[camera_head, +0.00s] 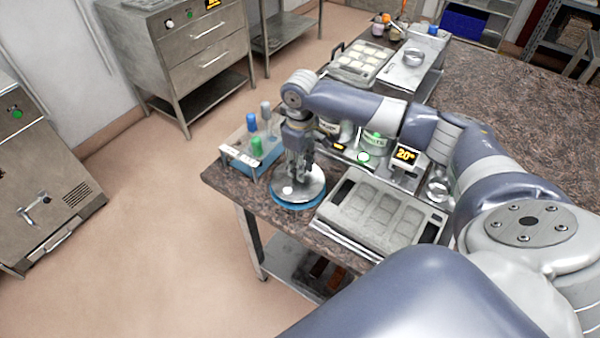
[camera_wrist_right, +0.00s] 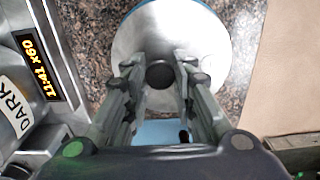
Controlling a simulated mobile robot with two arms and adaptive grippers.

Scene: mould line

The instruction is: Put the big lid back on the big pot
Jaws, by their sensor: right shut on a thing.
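The big lid (camera_head: 312,184) is a shiny round metal disc with a dark knob; it also shows in the right wrist view (camera_wrist_right: 204,45). It is level at the near-left corner of the worktop, over a round blue base (camera_head: 297,204). I cannot tell whether it rests on the base or hangs just above it. My right gripper (camera_head: 299,174) points down from above, its fingers (camera_wrist_right: 160,82) shut on the lid's knob. A pot with a pale green label (camera_head: 376,142) stands behind the arm, partly hidden; I cannot tell whether it is the big pot. My left gripper is out of view.
A unit with a lit display (camera_head: 405,156) stands behind. The worktop edge (camera_head: 222,190) is near the lid.

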